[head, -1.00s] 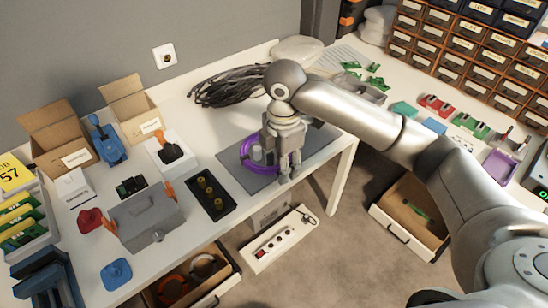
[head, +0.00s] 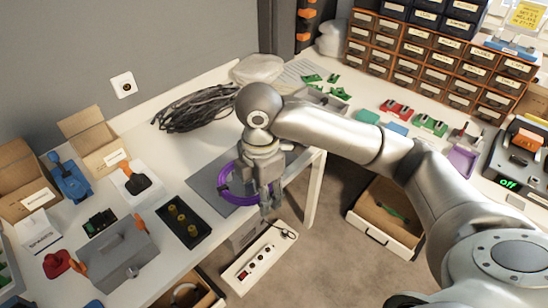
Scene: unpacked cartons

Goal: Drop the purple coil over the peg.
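The purple coil (head: 238,200) is a ring over the grey mat (head: 203,182) near the front edge of the white table. My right gripper (head: 271,209) points down at the coil's right side, with its fingers shut on that side of the coil. The coil looks tilted and a little above the mat. How high it is held cannot be told. The peg is not clearly visible; the coil and gripper cover that part of the mat. My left gripper is not in view.
A black tray with yellow-brown pieces (head: 183,222) and a grey toolbox (head: 118,258) stand to the left. A dark cable bundle (head: 200,107) lies behind. Below the table edge are a power strip (head: 262,258) and an open drawer (head: 385,222).

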